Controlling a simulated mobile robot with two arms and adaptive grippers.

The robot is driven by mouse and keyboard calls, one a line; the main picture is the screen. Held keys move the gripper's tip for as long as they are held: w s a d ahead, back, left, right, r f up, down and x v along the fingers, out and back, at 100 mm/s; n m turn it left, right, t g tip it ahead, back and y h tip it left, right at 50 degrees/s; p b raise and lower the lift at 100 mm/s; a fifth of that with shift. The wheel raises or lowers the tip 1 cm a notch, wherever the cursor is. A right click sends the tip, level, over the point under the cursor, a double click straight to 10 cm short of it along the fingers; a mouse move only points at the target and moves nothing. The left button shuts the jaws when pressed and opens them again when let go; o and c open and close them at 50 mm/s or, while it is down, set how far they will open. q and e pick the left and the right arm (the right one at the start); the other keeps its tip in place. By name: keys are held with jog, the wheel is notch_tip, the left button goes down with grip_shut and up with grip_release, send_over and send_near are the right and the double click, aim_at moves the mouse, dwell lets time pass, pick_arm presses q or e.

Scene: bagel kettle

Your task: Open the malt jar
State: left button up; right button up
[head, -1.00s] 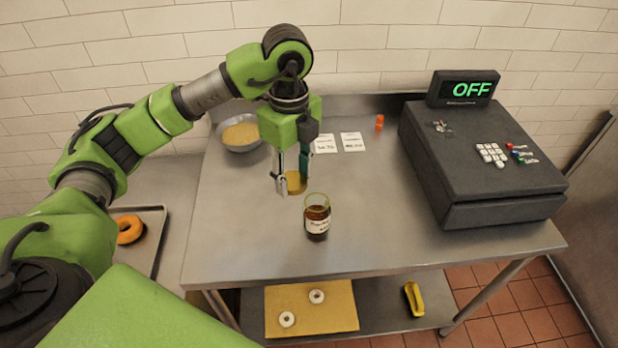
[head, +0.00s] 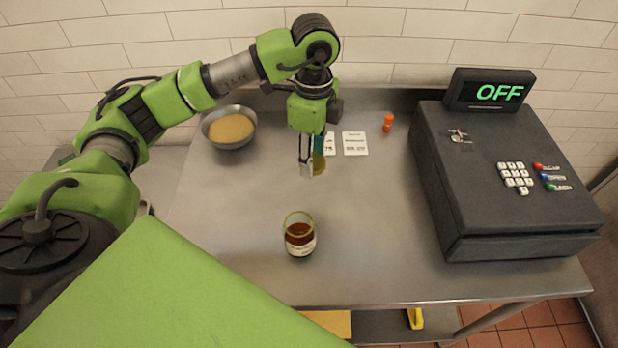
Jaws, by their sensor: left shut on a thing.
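The malt jar (head: 300,238) stands upright on the steel table, with dark brown contents, a white label and an open top. My left gripper (head: 312,168) is above the table behind the jar, apart from it. It is shut on a round gold-coloured lid (head: 319,163), which is partly hidden by the fingers. My right gripper is not in view.
A dark cash register (head: 505,180) fills the right side of the steel table (head: 370,250). A metal bowl of tan contents (head: 229,128) stands at the back left. White price cards (head: 354,143) and a small orange object (head: 388,122) are at the back.

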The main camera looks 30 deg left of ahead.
aim_at(311, 197)
pick_arm(q)
jog(key=shift+s+f, duration=0.1)
jog(key=shift+f, duration=0.5)
jog(key=f, duration=0.3)
jog(key=f+p, duration=0.1)
jog(key=f, duration=0.2)
jog(key=f+p, duration=0.1)
jog(key=f, duration=0.2)
jog(key=shift+s, duration=0.25)
jog(key=shift+f+p, duration=0.3)
jog(key=shift+f, duration=0.05)
jog(key=shift+f, duration=0.1)
jog(key=shift+f, duration=0.15)
jog(key=o, duration=1.2)
jog(key=shift+o, duration=0.2)
